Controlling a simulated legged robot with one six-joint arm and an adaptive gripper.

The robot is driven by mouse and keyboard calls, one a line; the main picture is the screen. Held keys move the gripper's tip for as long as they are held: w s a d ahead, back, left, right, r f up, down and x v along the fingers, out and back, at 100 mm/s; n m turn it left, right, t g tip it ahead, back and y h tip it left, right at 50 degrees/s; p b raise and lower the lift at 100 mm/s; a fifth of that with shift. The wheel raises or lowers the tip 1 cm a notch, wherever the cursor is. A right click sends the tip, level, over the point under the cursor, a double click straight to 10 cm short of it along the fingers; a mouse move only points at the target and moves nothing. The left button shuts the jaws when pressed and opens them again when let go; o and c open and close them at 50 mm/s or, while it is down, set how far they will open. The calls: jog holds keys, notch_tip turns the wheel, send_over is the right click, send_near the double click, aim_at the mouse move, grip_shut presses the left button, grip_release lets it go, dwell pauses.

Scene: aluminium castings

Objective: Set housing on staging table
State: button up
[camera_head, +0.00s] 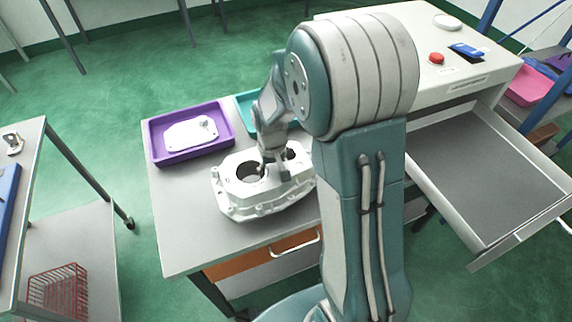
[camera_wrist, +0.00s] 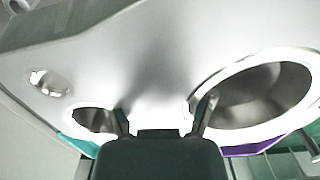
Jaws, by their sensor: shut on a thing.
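The housing (camera_head: 240,193) is a pale cast aluminium part with large round openings and a bolted flange. It is at the grey table (camera_head: 180,233), in front of the trays; I cannot tell whether its underside touches the tabletop. My gripper (camera_head: 272,172) comes down from above and is shut on the housing, at the web between two openings. In the wrist view the housing (camera_wrist: 150,60) fills most of the picture, and my gripper's fingers (camera_wrist: 160,122) sit between a small and a large opening. My arm hides part of the housing's right side.
A purple tray (camera_head: 160,155) with a flat cast plate (camera_head: 190,133) stands behind the housing, beside a teal tray (camera_head: 243,101). An open drawer (camera_head: 490,175) juts out at right. A cart (camera_head: 60,190) with a red basket (camera_head: 58,292) stands left. The table's front left is clear.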

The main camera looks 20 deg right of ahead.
jog(key=shift+w+a+f, duration=0.3)
jog(key=shift+w+f, duration=0.05)
jog(key=shift+f, duration=0.15)
jog(key=shift+w+a+f, duration=0.3)
jog(key=shift+f, duration=1.65)
jog(key=shift+f, duration=0.1)
jog(key=o, duration=1.3)
jog(key=shift+s+d, duration=0.1)
